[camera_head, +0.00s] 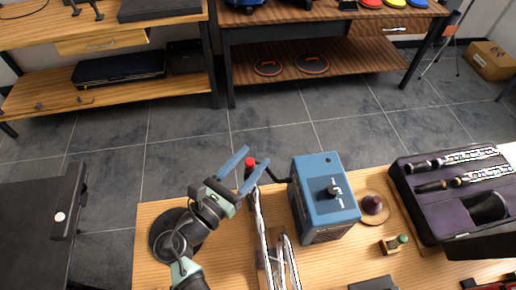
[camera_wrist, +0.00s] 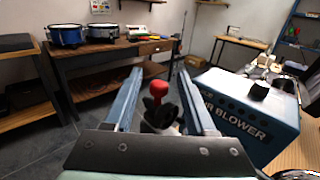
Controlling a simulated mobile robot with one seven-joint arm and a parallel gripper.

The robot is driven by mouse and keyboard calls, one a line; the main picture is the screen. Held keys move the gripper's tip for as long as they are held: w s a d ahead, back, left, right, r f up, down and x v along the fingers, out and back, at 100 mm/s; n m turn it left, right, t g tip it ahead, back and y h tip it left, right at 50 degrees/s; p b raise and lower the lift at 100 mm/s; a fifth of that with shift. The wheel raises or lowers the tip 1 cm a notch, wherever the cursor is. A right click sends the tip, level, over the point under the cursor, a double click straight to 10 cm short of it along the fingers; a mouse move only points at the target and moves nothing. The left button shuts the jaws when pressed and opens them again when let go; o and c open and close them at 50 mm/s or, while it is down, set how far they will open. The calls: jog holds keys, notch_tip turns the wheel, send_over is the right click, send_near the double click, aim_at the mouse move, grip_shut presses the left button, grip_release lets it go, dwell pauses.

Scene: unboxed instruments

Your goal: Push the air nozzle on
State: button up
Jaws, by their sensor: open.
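The blue air blower (camera_head: 322,212) stands on the wooden table, with a black knob on top. Its lettered side also shows at right in the wrist view (camera_wrist: 235,105). A red rounded tip (camera_head: 249,162) on a dark fitting lies between my fingers.
Long silvery instrument parts (camera_head: 263,235) lie just right of my arm. A purple-lined case (camera_head: 425,205) with instrument pieces, a round wooden base with a dark cone (camera_head: 372,204) and a small green-topped block (camera_head: 397,243) stand right of the blower. Floor (camera_head: 180,125) beyond the table is clear.

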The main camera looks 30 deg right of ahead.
jog(key=shift+x, duration=1.65)
grip_shut()
